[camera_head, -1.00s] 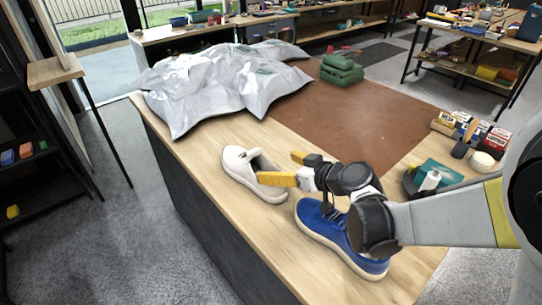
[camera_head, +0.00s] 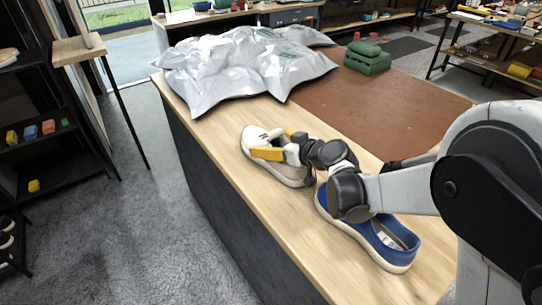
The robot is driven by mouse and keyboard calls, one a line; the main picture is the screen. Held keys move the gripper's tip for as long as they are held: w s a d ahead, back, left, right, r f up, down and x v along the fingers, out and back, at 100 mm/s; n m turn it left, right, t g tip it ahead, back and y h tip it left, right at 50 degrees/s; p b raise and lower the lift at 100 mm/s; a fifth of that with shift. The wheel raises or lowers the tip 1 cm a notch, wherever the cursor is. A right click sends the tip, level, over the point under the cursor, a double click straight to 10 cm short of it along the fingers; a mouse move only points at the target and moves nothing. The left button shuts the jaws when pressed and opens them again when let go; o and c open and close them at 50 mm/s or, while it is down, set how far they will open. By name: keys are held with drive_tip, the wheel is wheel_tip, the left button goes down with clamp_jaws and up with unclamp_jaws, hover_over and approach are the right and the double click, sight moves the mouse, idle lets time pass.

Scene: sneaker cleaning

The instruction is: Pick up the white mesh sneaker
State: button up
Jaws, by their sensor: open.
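The white mesh sneaker (camera_head: 287,176) rests upright on the wooden worktable (camera_head: 222,144). My gripper (camera_head: 276,145) is over the sneaker with its two yellow fingers apart, one on the near left side and one on the far side of the shoe's upper. Whether the fingers touch the shoe, I cannot tell. The gripper body and wrist hide part of the shoe's right end.
A blue sneaker (camera_head: 379,239) stands just right of the white one, under my arm. Silver plastic bags (camera_head: 225,72) lie on the table's far end. A brown mat (camera_head: 376,113) and stacked green items (camera_head: 367,58) lie behind. The table's left edge is close to the sneaker.

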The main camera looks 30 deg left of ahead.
drive_tip(key=c, duration=1.6)
drive_tip(key=shift+r, duration=0.1)
